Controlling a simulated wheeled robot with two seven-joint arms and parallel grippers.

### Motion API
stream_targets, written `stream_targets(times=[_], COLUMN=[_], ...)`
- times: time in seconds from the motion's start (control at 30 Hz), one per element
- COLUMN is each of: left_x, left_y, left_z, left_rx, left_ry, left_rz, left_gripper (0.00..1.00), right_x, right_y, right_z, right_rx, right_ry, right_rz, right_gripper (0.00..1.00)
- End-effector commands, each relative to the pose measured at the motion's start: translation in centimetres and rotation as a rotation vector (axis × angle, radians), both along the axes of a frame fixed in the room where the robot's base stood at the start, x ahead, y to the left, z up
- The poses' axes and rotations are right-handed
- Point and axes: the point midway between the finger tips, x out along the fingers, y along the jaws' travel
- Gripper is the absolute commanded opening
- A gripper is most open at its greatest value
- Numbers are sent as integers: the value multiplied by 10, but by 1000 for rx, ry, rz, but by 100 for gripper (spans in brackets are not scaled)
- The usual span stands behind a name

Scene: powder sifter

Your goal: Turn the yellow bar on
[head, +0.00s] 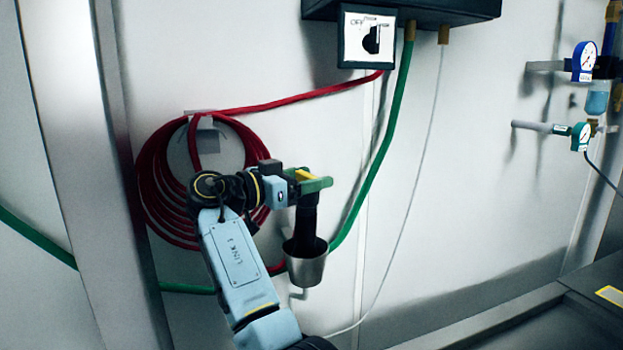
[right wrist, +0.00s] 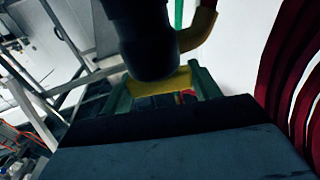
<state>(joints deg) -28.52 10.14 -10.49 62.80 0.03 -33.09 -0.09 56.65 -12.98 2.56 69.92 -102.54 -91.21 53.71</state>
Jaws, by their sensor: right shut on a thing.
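The yellow bar (head: 302,174) is a short yellow piece at the top of a black upright nozzle (head: 306,222) in front of the wall. In the right wrist view the yellow bar (right wrist: 160,82) lies between my two green fingers, partly hidden behind a dark cylinder (right wrist: 148,45). My right gripper (head: 313,184) has its green fingers at the bar and is shut on it; it also shows in the right wrist view (right wrist: 163,88). The nozzle's lower end is inside a metal cup (head: 306,270). My left gripper is not in view.
A coiled red hose (head: 165,190) hangs on the wall behind my right arm. A green hose (head: 392,125) runs down from a dark box (head: 430,12) with an OFF switch (head: 368,38). Gauges (head: 584,60) are at the far right. The wall right of the cup is mostly clear.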

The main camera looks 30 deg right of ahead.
Motion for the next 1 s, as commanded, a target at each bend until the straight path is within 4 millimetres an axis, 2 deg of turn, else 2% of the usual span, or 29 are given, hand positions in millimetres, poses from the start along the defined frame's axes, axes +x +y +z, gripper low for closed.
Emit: stream_targets(times=[0.03, 0.3, 0.33, 0.47, 0.8, 0.87, 1.0], left_x=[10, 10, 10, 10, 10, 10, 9], left_y=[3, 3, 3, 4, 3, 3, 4], left_z=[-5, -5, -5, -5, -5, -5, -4], left_rx=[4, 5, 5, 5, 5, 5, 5], left_ry=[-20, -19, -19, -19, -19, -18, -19], left_rz=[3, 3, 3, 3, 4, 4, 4], left_gripper=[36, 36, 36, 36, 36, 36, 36], right_x=[0, 0, 0, 0, 0, 0, 0], right_y=[-1, -2, -2, -2, 2, 7, 31], right_z=[-10, -10, -10, -8, -5, -5, -5], right_rx=[9, 10, 10, 7, 3, 4, 5], right_ry=[12, 14, 14, 11, 6, 5, 6], right_rz=[-4, -5, -5, -4, -2, -1, 1], right_gripper=[39, 39, 65, 82, 84, 84, 84])
